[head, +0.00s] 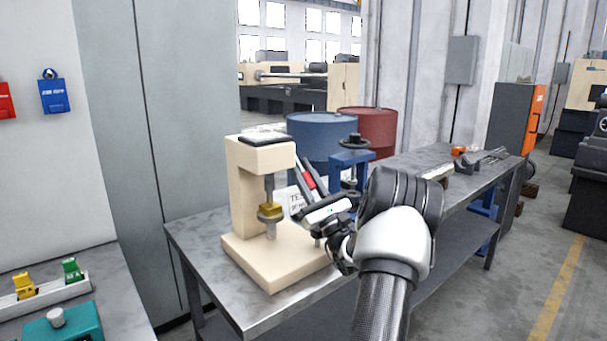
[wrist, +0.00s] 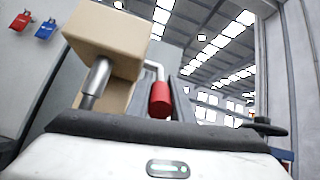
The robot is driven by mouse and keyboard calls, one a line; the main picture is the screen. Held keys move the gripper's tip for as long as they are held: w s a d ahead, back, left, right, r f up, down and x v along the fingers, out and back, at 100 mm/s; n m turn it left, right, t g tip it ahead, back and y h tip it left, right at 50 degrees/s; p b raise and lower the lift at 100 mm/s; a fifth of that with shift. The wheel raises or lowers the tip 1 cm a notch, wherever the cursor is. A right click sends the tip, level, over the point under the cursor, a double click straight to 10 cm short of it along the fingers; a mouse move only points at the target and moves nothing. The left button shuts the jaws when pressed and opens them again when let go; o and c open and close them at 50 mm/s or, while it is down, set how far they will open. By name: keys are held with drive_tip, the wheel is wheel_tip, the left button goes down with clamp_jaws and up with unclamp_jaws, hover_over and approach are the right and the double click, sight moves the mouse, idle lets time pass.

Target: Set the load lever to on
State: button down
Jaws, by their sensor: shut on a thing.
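The cream press (head: 245,190) stands on the grey metal bench, with a steel ram above a brass-coloured piece (head: 270,211). The load lever's red grip (head: 309,182) is at the press's right side. It also shows in the wrist view (wrist: 160,99), hanging from a bent pale rod (wrist: 153,68) beside the press head (wrist: 105,40). My gripper (head: 305,175) reaches in from the right, its dark fingers on both sides of the red grip and shut on it. Part of the lever and its pivot are hidden by the press and fingers.
A blue hand-wheel press (head: 350,162) stands close behind my gripper. A white sign (head: 295,200) is partly hidden behind it. Blue (head: 320,132) and red (head: 372,128) barrels stand behind the bench. The bench front left (head: 200,235) is clear.

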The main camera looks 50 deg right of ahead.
drive_tip(key=c, duration=1.8)
unclamp_jaws()
drive_tip(key=shift+c, duration=0.2)
drive_tip(key=shift+s, duration=0.1)
drive_tip(key=p+v, duration=0.1)
drive_tip(key=v, duration=1.6)
drive_tip(key=shift+f, duration=0.2)
drive_tip(key=shift+s+a, duration=0.1)
